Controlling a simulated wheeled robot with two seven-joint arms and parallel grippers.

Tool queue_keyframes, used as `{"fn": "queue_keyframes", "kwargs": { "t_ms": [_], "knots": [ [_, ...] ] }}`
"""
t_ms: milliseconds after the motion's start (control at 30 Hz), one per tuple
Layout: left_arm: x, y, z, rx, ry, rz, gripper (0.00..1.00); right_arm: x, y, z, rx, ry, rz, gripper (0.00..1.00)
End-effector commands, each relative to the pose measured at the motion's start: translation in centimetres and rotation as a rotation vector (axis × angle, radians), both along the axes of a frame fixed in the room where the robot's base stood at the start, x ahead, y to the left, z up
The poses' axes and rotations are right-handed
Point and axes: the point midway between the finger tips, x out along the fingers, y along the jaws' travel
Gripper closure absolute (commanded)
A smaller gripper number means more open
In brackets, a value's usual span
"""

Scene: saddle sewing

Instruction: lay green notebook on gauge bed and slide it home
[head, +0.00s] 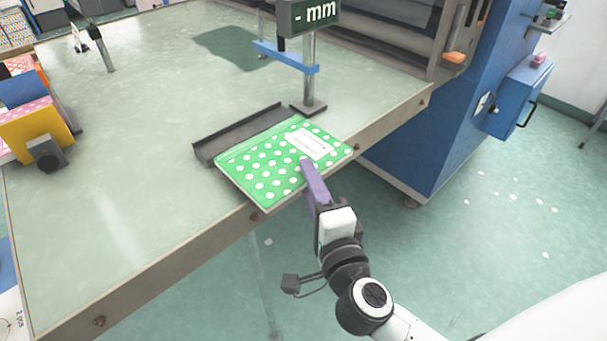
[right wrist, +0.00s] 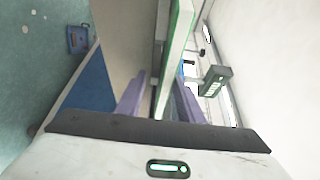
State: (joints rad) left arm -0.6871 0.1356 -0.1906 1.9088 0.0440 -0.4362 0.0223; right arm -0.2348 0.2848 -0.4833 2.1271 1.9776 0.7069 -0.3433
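The green notebook (head: 262,170) with white dots and a white label lies flat at the table's front edge, its near corner about at the edge. Its far side is along or just in front of the dark gauge fence (head: 240,137); the exact contact cannot be told. My right gripper (head: 307,165) is at the notebook's near side, one purple finger showing over the cover. In the right wrist view the notebook (right wrist: 176,50) stands edge-on between the two purple fingers, with a visible gap on the left, so the gripper looks open around it. My left gripper is not in view.
The gauge post with its "mm" display (head: 309,14) and blue arm (head: 286,56) stands behind the notebook's right side. Coloured books (head: 38,125) with a dark block stand at the table's left. A blue machine (head: 420,140) is at right. The table's middle left is clear.

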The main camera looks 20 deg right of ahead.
Motion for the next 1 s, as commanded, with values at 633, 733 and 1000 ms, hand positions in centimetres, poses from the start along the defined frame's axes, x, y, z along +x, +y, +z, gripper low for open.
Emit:
{"fn": "queue_keyframes", "kwargs": {
  "t_ms": [633,733,1000],
  "knots": [
    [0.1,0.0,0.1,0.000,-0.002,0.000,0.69,-2.1,-0.8,0.5,0.001,-0.009,0.002,0.66],
    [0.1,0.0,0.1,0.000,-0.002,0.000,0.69,-2.1,-0.7,0.5,0.001,-0.009,0.002,0.66],
    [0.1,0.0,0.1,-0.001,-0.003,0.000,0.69,-2.0,-0.7,0.5,0.001,-0.009,0.002,0.66]
  ]
}}
